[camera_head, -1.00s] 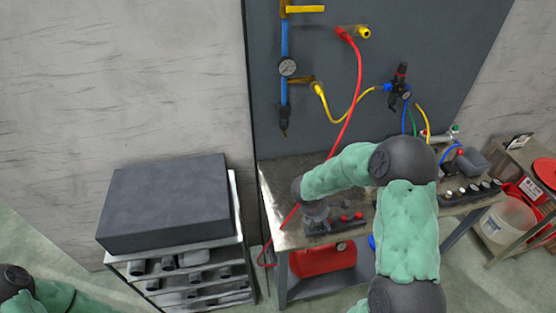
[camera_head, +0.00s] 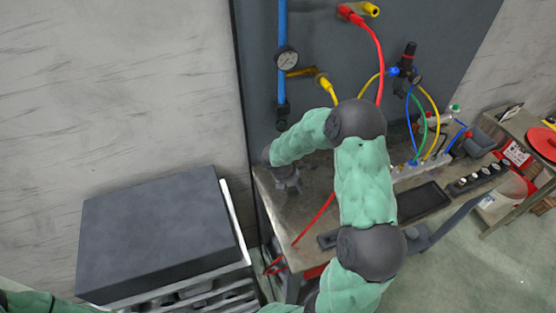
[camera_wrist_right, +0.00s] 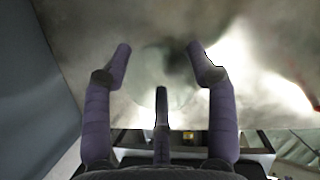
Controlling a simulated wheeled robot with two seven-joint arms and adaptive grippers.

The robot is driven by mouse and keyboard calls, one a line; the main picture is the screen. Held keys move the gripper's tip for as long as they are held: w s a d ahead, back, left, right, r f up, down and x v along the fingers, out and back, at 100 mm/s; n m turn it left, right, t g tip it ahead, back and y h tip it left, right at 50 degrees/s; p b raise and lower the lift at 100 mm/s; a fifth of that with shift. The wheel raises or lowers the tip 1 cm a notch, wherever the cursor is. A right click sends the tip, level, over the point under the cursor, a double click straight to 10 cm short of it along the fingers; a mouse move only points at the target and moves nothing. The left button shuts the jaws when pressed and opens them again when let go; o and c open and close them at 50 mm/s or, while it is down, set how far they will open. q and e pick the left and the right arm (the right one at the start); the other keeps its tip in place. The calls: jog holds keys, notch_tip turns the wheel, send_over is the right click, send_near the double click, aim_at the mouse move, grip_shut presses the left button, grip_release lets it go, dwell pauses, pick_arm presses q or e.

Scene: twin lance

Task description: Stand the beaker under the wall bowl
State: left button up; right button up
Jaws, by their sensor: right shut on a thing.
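My right gripper (camera_head: 288,184) is low over the back left of the metal table (camera_head: 275,212), close to the wall panel. In the right wrist view its fingers (camera_wrist_right: 158,58) stand apart around a faint, clear round shape, which looks like the glass beaker (camera_wrist_right: 165,75). Its outline is hard to see, and I cannot tell whether its base touches the table. A dark fitting (camera_head: 283,114), possibly the wall bowl, hangs at the lower end of the blue pipe, above my right gripper in the head view. My left gripper is out of view.
A dark block (camera_head: 155,235) lies on the cabinet at the left. A red hose (camera_head: 315,218) crosses the table. A dark tray (camera_head: 420,203) and black-knobbed parts (camera_head: 475,180) lie to the right. A gauge (camera_head: 287,59) and hoses are on the panel (camera_head: 330,30).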

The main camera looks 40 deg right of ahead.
jog(key=w+d, duration=0.1)
jog(key=w, duration=0.2)
jog(key=w+d, duration=0.1)
jog(key=w, duration=0.2)
jog(key=w+d, duration=0.1)
jog(key=w, duration=0.4)
jog(key=w+d, duration=0.1)
jog(key=w, duration=0.1)
jog(key=shift+f, duration=0.6)
jog(key=shift+s+f, duration=0.1)
jog(key=shift+f, duration=0.15)
jog(key=o, duration=0.8)
jog(key=shift+o, duration=0.2)
